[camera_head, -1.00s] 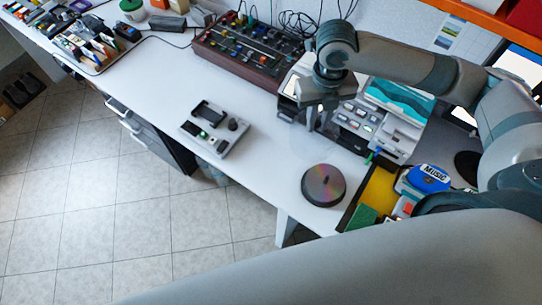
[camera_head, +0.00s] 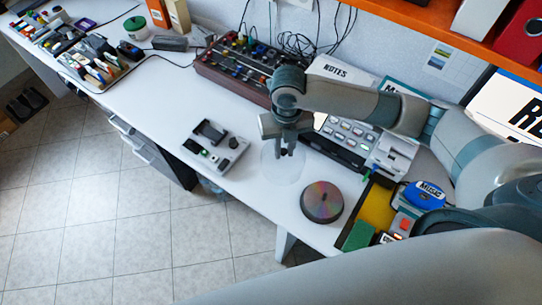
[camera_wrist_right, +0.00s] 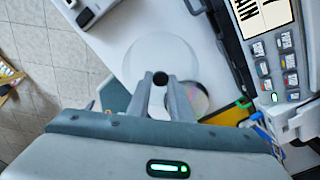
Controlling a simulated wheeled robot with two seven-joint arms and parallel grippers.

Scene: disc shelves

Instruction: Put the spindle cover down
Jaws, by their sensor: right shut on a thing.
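The spindle cover (camera_head: 282,172) is a clear, faint cylinder over the white table, between the grey device and the disc stack. It also shows as a pale round outline in the wrist view (camera_wrist_right: 150,52). My right gripper (camera_head: 286,150) points down above it, shut on its small dark knob (camera_wrist_right: 160,78). I cannot tell whether the cover's rim touches the table. The disc stack (camera_head: 322,202) stands uncovered at the table's front edge, right of the cover; in the wrist view it is partly hidden behind a finger. My left gripper is not in view.
A grey device (camera_head: 215,146) lies left of the cover. A mixer (camera_head: 235,70) and a button panel (camera_head: 345,135) stand behind. A yellow-bottomed tray (camera_head: 378,207) is right of the discs.

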